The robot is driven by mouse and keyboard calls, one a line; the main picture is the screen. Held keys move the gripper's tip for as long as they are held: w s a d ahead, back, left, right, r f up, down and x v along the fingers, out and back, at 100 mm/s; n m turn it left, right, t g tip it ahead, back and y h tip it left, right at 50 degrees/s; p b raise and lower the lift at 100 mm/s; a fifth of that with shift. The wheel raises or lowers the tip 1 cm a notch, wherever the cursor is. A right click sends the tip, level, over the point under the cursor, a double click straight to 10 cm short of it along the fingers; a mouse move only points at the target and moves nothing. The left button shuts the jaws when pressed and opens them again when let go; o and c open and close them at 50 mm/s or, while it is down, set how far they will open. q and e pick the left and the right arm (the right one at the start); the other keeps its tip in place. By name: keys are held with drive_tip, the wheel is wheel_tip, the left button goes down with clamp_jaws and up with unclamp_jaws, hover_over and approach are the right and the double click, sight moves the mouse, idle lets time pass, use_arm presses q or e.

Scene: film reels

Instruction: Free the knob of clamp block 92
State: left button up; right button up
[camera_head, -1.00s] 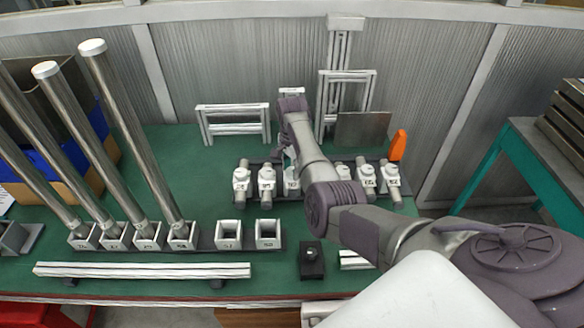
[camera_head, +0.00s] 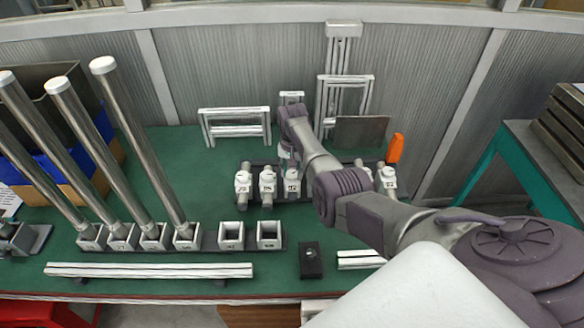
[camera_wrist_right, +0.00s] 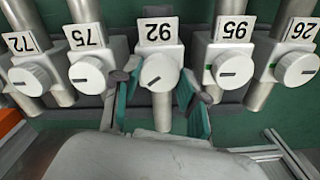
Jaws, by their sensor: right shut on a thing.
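Clamp block 92 (camera_wrist_right: 158,32) stands in the middle of the right wrist view, with its label upside down. Its round white knob (camera_wrist_right: 160,72) faces me, with the slot mark tilted. My right gripper (camera_wrist_right: 159,92) has one teal-padded finger on each side of the knob and is shut on it. In the head view my right gripper (camera_head: 289,158) is at block 92 (camera_head: 292,185), third from the left in the row. My left gripper is not in view.
Blocks 75 (camera_wrist_right: 91,70) and 95 (camera_wrist_right: 229,62) stand close on either side, with level knob marks. Blocks 72 (camera_wrist_right: 30,75) and 26 (camera_wrist_right: 296,62) are farther out. An orange object (camera_head: 395,148) stands right of the row.

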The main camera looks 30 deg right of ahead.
drive_tip(key=n, duration=0.3)
drive_tip(key=shift+r+p, duration=0.1)
drive_tip(key=shift+p, duration=0.25)
drive_tip(key=n, duration=0.3)
drive_tip(key=shift+n+p, duration=0.3)
drive_tip(key=shift+p, duration=0.05)
drive_tip(key=n, duration=0.3)
drive_tip(key=shift+n, duration=0.3)
drive_tip(key=n, duration=0.3)
drive_tip(key=shift+n, duration=0.3)
drive_tip(key=n, duration=0.3)
drive_tip(key=shift+n, duration=0.3)
drive_tip(key=n, duration=0.3)
drive_tip(key=shift+n, duration=0.3)
drive_tip(key=n, duration=0.3)
drive_tip(key=shift+n, duration=0.3)
drive_tip(key=shift+w+n+b, duration=0.1)
drive_tip(key=shift+n+b, duration=0.2)
drive_tip(key=shift+n, duration=1.6)
